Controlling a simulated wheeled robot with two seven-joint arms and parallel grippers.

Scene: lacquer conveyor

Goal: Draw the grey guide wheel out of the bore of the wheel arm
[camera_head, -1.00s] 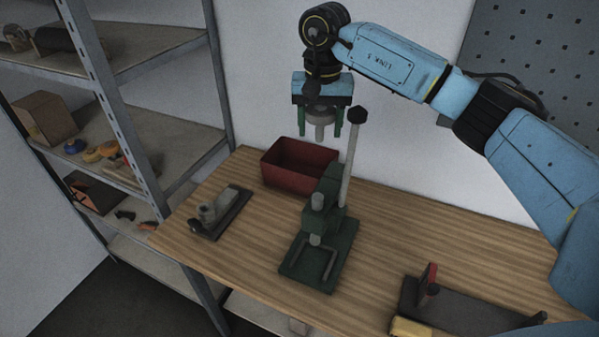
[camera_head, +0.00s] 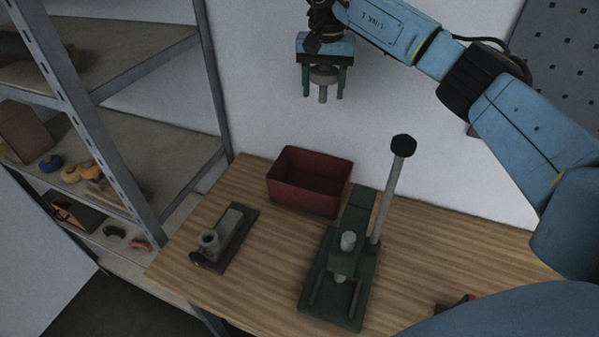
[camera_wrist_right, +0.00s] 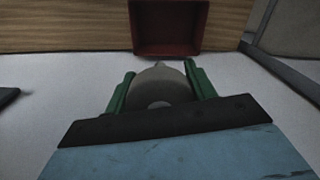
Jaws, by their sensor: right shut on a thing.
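My right gripper (camera_head: 323,94) is high in front of the white wall, above and behind the red bin. Its green fingers are shut on the grey guide wheel (camera_head: 323,75), a round disc with a short stub pointing down. The wheel also shows between the fingers (camera_wrist_right: 160,88) in the right wrist view. The wheel arm (camera_head: 232,222) lies on a dark base at the table's left, with an upright round boss (camera_head: 209,240) at its near end. The wheel is well apart from it. My left gripper is not in view.
A red bin (camera_head: 309,195) stands at the back of the wooden table (camera_head: 430,250). A green press (camera_head: 340,265) with a tall black-knobbed lever (camera_head: 392,190) stands right of the wheel arm. A metal shelf (camera_head: 150,170) is at the left.

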